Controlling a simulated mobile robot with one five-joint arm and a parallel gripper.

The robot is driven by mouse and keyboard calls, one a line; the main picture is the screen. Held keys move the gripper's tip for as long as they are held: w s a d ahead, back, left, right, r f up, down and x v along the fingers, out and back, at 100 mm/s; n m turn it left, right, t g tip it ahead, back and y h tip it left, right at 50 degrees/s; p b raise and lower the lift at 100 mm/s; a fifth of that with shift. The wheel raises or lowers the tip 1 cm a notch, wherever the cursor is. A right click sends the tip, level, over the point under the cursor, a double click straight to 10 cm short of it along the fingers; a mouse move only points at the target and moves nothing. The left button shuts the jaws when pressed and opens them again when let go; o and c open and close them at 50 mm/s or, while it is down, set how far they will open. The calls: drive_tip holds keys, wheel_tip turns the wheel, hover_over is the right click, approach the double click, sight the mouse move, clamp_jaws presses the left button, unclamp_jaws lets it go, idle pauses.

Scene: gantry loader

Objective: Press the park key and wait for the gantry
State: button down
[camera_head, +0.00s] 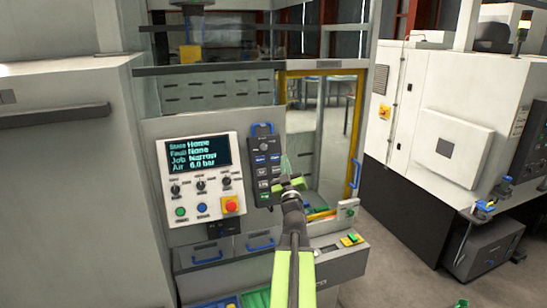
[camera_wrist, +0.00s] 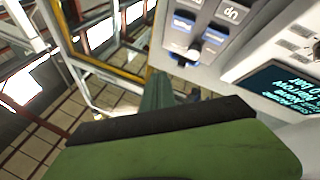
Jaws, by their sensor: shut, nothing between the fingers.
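A dark hand pendant (camera_head: 264,150) with a blue frame, a round knob and rows of blue and grey keys is on the machine front. Its keys (camera_wrist: 183,22) show close up in the wrist view; one grey key reads "Up". I cannot read which one is the park key. My green gripper (camera_head: 285,170) is shut and empty, in front of the pendant's lower right edge; I cannot tell if it touches. In the wrist view its finger (camera_wrist: 157,94) points toward the pendant. The display (camera_head: 195,154) reads State Home, Fault None, Job Narrow, Air 6.0 bar.
The white panel (camera_head: 176,210) left of the pendant has knobs, green and blue buttons and a red stop button (camera_head: 230,205) on yellow. A yellow-framed door (camera_head: 358,120) is to the right. Drawers (camera_head: 209,259) are below. Open floor (camera_head: 395,275) lies right.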

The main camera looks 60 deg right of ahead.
sight(278, 160)
drive_tip(key=shift+w+d+f+b, duration=0.5)
drive_tip(key=shift+w+d, duration=0.35)
drive_tip(key=shift+w, duration=0.2)
drive_tip(key=shift+w+d+f+b, duration=0.55)
drive_tip(key=shift+w+d, duration=0.35)
drive_tip(key=shift+w, duration=0.15)
drive_tip(key=shift+w+d+f+b, duration=0.5)
drive_tip(key=shift+w+d, duration=0.35)
drive_tip(key=shift+w, duration=0.2)
drive_tip(key=shift+w+d+f, duration=0.1)
drive_tip(key=shift+w+d, duration=0.15)
drive_tip(key=shift+w, duration=0.05)
